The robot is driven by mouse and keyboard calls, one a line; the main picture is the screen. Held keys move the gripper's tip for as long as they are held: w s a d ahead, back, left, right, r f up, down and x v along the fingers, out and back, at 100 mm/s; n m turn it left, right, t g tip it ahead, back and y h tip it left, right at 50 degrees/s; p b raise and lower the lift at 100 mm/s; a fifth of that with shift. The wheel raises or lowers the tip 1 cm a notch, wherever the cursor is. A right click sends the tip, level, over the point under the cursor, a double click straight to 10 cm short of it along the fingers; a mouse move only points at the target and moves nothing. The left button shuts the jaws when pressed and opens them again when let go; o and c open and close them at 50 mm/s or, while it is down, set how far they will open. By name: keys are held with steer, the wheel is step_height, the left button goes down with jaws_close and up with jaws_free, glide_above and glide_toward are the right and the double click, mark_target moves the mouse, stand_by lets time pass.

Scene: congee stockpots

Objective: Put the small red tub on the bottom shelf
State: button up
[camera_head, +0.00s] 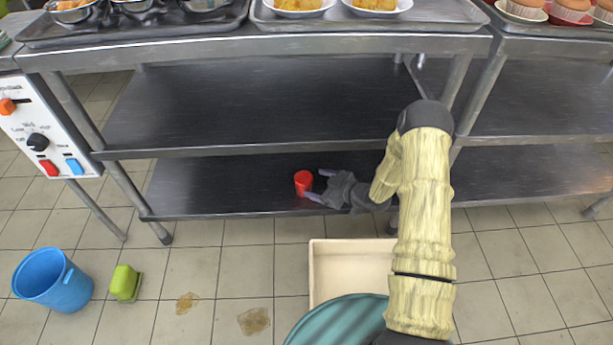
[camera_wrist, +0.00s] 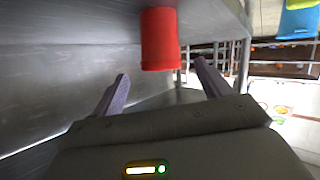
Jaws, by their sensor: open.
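The small red tub (camera_head: 303,182) stands upright on the bottom shelf (camera_head: 230,187) of the metal table, near the shelf's front edge. My gripper (camera_head: 314,184) reaches in from the right at shelf level, with its fingers pointing left toward the tub. In the wrist view the tub (camera_wrist: 160,40) is just beyond my open fingertips (camera_wrist: 160,70), and a gap shows between the fingers and it. Nothing is held between the fingers.
The middle shelf (camera_head: 250,100) is bare and lies above my gripper. Trays with food stand on the table top (camera_head: 160,50). A cream bin (camera_head: 318,270), a blue bucket (camera_head: 50,280) and a green block (camera_head: 125,283) are on the tiled floor. The bottom shelf left of the tub is clear.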

steer(key=p+v, duration=0.1)
steer(key=v, duration=0.3)
steer(key=shift+s+a, duration=0.1)
stand_by(0.5)
